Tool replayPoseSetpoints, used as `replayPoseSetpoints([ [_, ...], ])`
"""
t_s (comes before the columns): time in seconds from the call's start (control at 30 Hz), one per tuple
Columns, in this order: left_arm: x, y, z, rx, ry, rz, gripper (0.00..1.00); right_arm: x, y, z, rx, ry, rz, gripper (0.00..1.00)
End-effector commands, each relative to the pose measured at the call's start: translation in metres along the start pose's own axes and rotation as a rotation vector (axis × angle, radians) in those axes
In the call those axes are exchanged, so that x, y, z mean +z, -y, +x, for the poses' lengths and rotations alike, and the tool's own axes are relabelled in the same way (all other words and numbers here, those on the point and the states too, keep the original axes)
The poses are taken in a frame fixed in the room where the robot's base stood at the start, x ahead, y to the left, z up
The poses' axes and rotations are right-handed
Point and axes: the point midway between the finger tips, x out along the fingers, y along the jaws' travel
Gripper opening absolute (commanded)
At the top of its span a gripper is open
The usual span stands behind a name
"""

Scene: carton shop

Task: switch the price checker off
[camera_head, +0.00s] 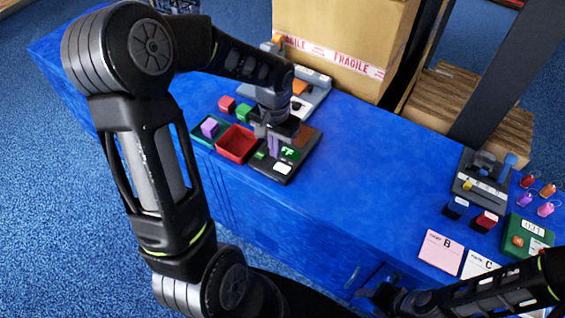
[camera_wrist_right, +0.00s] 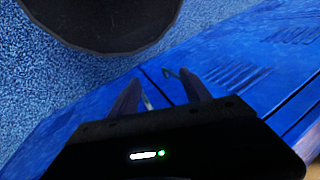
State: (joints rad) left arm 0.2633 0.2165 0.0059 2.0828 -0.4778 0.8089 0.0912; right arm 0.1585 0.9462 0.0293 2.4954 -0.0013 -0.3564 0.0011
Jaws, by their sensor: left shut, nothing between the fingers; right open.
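My right gripper (camera_head: 377,293) is low at the table's front side, far from the device. It also shows in the right wrist view (camera_wrist_right: 160,95), open and empty in front of the blue table side.
A red tray (camera_head: 237,144) and small coloured blocks stand left of the device. A grey unit (camera_head: 315,91) and a large carton (camera_head: 340,30) stand behind. At the right are another grey unit (camera_head: 482,180), coloured tags and cards (camera_head: 441,252). The table's middle is clear.

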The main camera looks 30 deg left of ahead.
Motion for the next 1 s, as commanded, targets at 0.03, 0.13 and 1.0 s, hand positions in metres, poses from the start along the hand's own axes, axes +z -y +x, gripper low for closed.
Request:
replayPoseSetpoints([
  [0.03,0.000,0.000,-0.008,0.000,-0.001,0.000,0.00,0.000,0.003,-0.006,0.000,0.000,0.000,0.56],
  [0.13,0.000,0.000,-0.017,-0.001,-0.001,0.000,0.00,0.000,0.005,-0.013,0.000,0.000,0.000,0.56],
  [1.0,0.000,0.000,-0.029,0.000,0.000,0.000,0.00,0.001,0.008,-0.020,0.000,0.002,0.000,0.56],
])
